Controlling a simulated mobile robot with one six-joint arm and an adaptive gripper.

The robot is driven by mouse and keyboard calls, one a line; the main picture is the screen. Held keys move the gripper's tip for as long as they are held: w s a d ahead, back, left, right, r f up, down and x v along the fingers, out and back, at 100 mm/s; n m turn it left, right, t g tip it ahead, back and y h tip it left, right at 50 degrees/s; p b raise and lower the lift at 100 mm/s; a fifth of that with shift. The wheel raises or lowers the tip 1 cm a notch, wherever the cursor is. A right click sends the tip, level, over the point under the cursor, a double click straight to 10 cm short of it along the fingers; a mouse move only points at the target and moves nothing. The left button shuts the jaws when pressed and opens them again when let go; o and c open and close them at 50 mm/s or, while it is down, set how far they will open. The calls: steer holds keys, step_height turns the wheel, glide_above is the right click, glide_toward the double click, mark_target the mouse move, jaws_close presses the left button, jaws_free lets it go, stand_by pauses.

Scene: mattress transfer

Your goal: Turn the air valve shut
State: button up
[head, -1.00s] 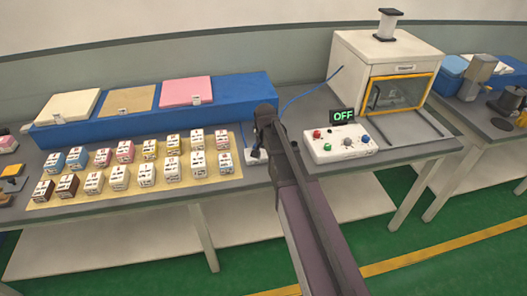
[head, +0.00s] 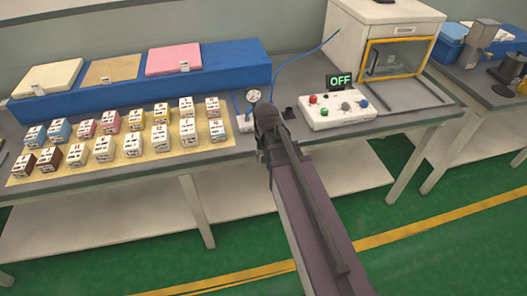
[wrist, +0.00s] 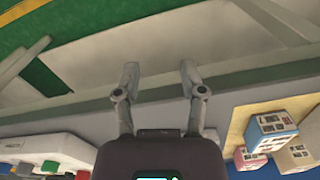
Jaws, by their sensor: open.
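A round white pressure gauge (head: 254,96) stands on the bench, joined to a blue hose (head: 303,58). A white block (head: 245,123) sits just below it. My arm hides part of this spot, and I cannot make out the valve handle. A small black knob-like part (head: 289,112) stands to the right of the gauge; I cannot tell whether it belongs to the valve. My gripper's fingers (wrist: 160,80) are apart and empty in the wrist view, across the bench's front edge. In the head view the fingers are hidden behind my wrist.
A white control box (head: 337,113) with coloured knobs and an "OFF" display (head: 340,81) stands right of my arm. A white machine (head: 385,45) stands behind it. Several small boxes cover a tan mat (head: 95,168) on the left. A blue platform (head: 225,77) lies behind.

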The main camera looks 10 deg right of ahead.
steer(key=s+f+n+b, duration=0.2)
steer(key=s+f+b, duration=0.1)
steer(key=s+f, duration=0.1)
steer(key=shift+s, duration=0.5)
steer(key=shift+s+n, duration=0.3)
steer(key=shift+s, duration=0.6)
